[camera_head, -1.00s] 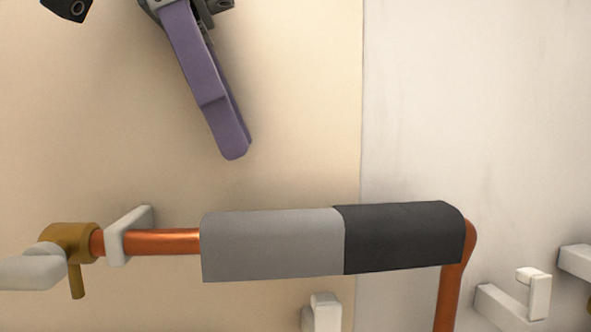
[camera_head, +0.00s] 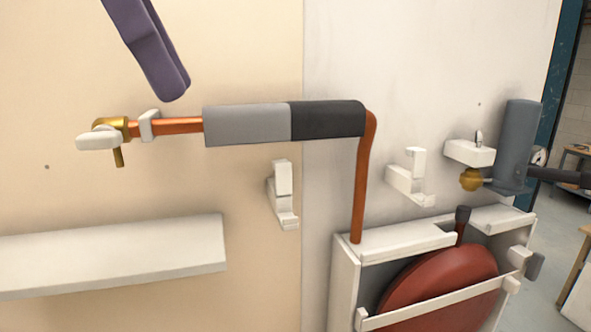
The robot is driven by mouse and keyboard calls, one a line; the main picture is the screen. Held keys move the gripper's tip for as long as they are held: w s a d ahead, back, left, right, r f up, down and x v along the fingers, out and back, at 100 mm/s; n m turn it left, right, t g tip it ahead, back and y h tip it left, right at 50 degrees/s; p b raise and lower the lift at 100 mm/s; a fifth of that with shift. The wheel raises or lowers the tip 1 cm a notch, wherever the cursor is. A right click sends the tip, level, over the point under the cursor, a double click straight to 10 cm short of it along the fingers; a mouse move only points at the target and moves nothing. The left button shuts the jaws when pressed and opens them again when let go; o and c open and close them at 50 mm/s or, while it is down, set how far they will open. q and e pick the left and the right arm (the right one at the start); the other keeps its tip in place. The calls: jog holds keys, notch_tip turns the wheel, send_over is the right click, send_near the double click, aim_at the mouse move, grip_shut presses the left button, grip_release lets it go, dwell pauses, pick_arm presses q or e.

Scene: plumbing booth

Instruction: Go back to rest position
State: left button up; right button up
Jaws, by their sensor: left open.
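My left gripper (camera_head: 165,75) comes in from the top edge at the upper left. Only its long purple fingers show, one almost behind the other, with rounded tips pointing down. Nothing shows between them. The tips are above the copper pipe (camera_head: 180,126) in the picture, left of its grey insulation sleeve (camera_head: 246,125), and look apart from it. The gripper's body and the left arm are out of the picture. My right gripper is not in view.
A black sleeve (camera_head: 328,119) covers the pipe beside the grey one. A brass valve (camera_head: 112,127) is at its left end. A white shelf (camera_head: 110,255) juts out below. A white bracket (camera_head: 284,195) and a frame with a red tank (camera_head: 440,280) are lower right.

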pick_arm(q)
jog(key=s+d+f+n+t, duration=0.1)
jog(key=s+f+n, duration=0.15)
jog(key=f, duration=0.75)
jog(key=s+d+f+n, duration=0.1)
jog(key=s+f+n, duration=0.15)
jog(key=f, duration=0.75)
jog(key=s+a+f+n+y, duration=0.2)
jog(key=s+a+f+n, duration=0.1)
jog(key=s, duration=0.4)
jog(key=s+a+f+n+t+y, duration=0.1)
jog(key=s+a+f+n+y, duration=0.1)
jog(key=s+a+f+n, duration=0.2)
jog(key=s+a+f, duration=0.1)
jog(key=s+a, duration=0.2)
jog(key=s, duration=0.1)
jog(key=shift+s+a+f, duration=0.15)
jog(key=shift+s+a, duration=0.15)
jog(key=shift+a, duration=0.1)
